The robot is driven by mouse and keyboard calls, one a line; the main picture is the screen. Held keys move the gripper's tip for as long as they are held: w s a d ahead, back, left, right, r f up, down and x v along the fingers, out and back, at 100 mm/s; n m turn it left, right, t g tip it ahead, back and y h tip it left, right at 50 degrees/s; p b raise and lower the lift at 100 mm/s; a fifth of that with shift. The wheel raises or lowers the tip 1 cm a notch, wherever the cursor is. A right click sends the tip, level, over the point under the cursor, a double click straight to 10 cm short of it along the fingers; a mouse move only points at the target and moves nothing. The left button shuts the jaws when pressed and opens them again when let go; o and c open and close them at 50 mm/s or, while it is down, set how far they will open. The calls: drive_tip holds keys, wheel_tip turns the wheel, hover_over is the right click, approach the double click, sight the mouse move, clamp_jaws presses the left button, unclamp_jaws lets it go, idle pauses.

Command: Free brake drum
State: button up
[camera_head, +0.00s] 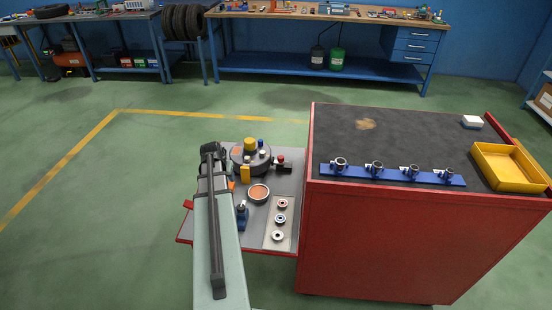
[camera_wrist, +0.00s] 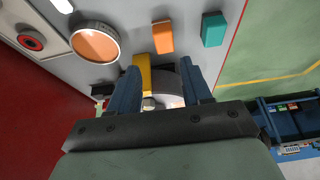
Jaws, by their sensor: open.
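What looks like the brake drum, a dark round body (camera_head: 238,166), stands on the grey side shelf of the red cabinet in the head view. A yellow cap (camera_head: 250,143), a small blue knob and a pale knob show on its top. A yellow block (camera_head: 245,174) is at its front; it also shows in the wrist view (camera_wrist: 144,72). In the wrist view my gripper (camera_wrist: 162,80) is open, its two blue fingers apart, with part of the dark round body (camera_wrist: 166,82) seen between and beyond them. Contact cannot be told. In the head view my arm hides the fingers.
A copper-coloured dish (camera_head: 259,193), a plate with several rings (camera_head: 280,222), a blue fixture (camera_head: 241,216) and a red-knobbed block (camera_head: 283,164) crowd the shelf. The wrist view shows orange (camera_wrist: 162,37) and teal (camera_wrist: 213,29) blocks. The red cabinet (camera_head: 400,245) rises at right.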

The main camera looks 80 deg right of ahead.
drive_tip(key=s, duration=0.1)
drive_tip(key=d, duration=0.1)
drive_tip(key=s, duration=0.1)
drive_tip(key=shift+s+d+r, duration=0.25)
drive_tip(key=shift+s+d, duration=0.1)
drive_tip(key=shift+c, duration=1.4)
drive_tip(key=shift+m+g, duration=0.5)
drive_tip(key=shift+g, duration=0.2)
drive_tip(key=s+d, duration=0.1)
drive_tip(key=d, duration=0.1)
drive_tip(key=s+d, duration=0.2)
drive_tip(key=d, duration=0.1)
drive_tip(key=s+d+r, duration=0.1)
drive_tip(key=s+d, duration=0.1)
drive_tip(key=d, duration=0.1)
drive_tip(key=shift+s+d, duration=0.1)
drive_tip(key=shift+d, duration=0.05)
drive_tip(key=c, duration=0.4)
drive_tip(key=s+d+g, duration=0.1)
drive_tip(key=d, duration=0.1)
drive_tip(key=s+d+r+n+g, duration=0.1)
drive_tip(key=d, duration=0.1)
drive_tip(key=s+d+h, duration=0.1)
drive_tip(key=s+d, duration=0.1)
drive_tip(key=shift+d+r+n+g, duration=0.2)
drive_tip(key=shift+r+n+g, duration=0.2)
clamp_jaws()
drive_tip(key=shift+s+a+r+n, duration=0.1)
drive_tip(key=shift+s+n, duration=0.2)
drive_tip(key=shift+n, duration=0.1)
